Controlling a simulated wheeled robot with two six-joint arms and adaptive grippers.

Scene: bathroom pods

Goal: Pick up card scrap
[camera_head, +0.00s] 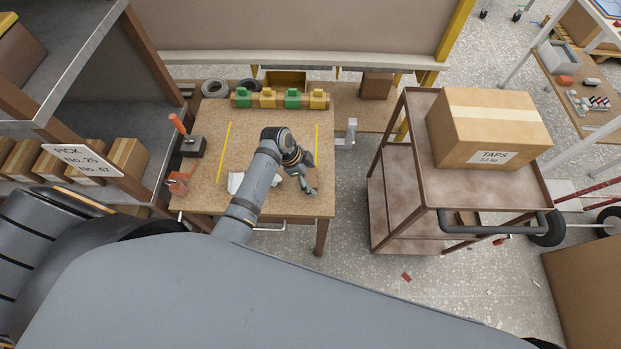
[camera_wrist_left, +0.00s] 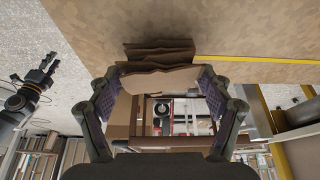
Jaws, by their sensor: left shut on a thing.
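The card scrap (camera_wrist_left: 160,79) is a torn, folded brown piece with ragged layers, in the left wrist view. It lies between the two fingers of my left gripper (camera_wrist_left: 161,77), which are shut on it from both sides. In the head view my left gripper (camera_head: 306,177) is over the right side of the wooden workbench (camera_head: 265,199), and I cannot make out the scrap there. My right gripper (camera_wrist_left: 42,70) shows small at the left of the left wrist view, off to one side; its jaw opening is unclear.
Green and yellow blocks (camera_head: 280,99) line the bench's back. An orange-handled tool (camera_head: 178,124) stands at its left. A brown trolley (camera_head: 402,190) carrying a TAPS carton (camera_head: 487,128) is to the right, across a strip of open floor. Shelving with cartons (camera_head: 126,157) is at left.

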